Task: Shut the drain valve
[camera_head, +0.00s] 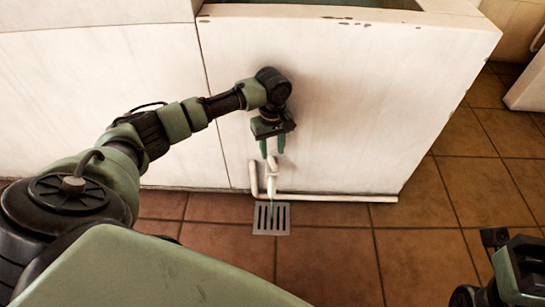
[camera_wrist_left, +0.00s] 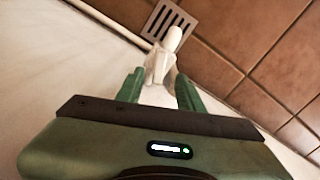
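The drain valve (camera_head: 270,184) is a small off-white fitting low on the front of the basin, just above the floor. In the left wrist view the valve (camera_wrist_left: 160,62) has a rounded end towards the floor and a wider part near my fingers. My left gripper (camera_head: 272,148) points down directly above it. Its two green fingers (camera_wrist_left: 158,88) are apart, with the near part of the valve in the gap between their tips. I cannot tell whether they touch it. How far the valve is turned is not clear.
A pale pipe (camera_head: 335,198) runs along the foot of the white basin wall (camera_head: 345,100). A grey floor drain grate (camera_head: 271,230) lies just in front of the valve. Brown floor tiles (camera_head: 330,260) are clear around it. Part of my right arm shows at the bottom right.

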